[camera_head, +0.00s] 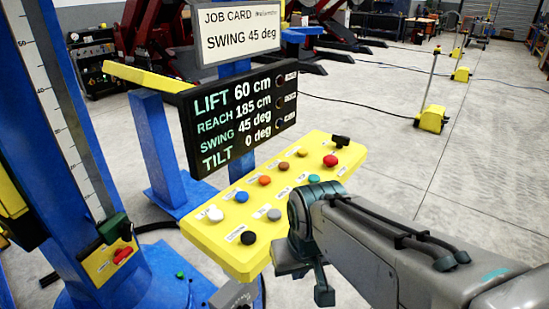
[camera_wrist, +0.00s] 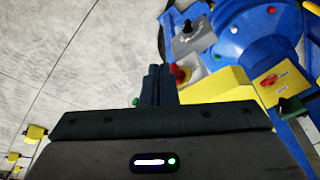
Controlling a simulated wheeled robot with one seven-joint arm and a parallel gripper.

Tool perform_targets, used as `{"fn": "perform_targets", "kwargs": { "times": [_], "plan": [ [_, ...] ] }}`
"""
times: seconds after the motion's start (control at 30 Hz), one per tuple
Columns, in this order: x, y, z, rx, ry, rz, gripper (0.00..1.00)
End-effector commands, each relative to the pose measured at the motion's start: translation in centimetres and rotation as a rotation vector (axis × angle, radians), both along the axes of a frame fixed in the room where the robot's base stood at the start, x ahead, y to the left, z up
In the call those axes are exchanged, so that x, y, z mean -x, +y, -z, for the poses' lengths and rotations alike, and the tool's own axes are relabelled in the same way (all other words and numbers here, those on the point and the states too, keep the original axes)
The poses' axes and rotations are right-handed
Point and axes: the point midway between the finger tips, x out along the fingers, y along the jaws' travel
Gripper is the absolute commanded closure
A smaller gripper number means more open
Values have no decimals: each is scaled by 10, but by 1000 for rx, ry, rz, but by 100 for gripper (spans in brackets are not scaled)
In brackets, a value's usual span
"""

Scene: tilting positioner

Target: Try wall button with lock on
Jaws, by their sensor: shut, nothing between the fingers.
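My gripper (camera_wrist: 159,72) is shut and empty; its dark fingers point toward the blue base in the wrist view. A red button (camera_wrist: 183,75), partly hidden by the fingers, sits just beyond them. Beside it is a grey box (camera_wrist: 193,44) with a black knob (camera_wrist: 187,27); part of a grey box (camera_head: 232,296) shows at the bottom of the head view. A yellow switch box (camera_head: 108,262) on the blue column carries a red rotary switch (camera_head: 122,255) and a green piece (camera_head: 114,228). I cannot tell whether the fingers touch the red button.
A yellow console (camera_head: 205,240) with several coloured buttons stands beside my arm. Its display (camera_head: 240,115) reads lift 60 cm, reach 185 cm, swing 45 deg, tilt 0 deg. The job card (camera_head: 240,35) reads swing 45 deg. The floor at right is mostly open.

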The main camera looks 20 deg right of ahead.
Motion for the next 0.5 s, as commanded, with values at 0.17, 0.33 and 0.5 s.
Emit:
{"fn": "perform_targets", "kwargs": {
  "times": [0.17, 0.33, 0.5],
  "plan": [
    [0, 0, 0, 0, 0, 0, 100],
    [0, 0, 0, 0, 0, -1, 100],
    [-19, 4, -13, -36, -33, 27, 100]
  ]
}}
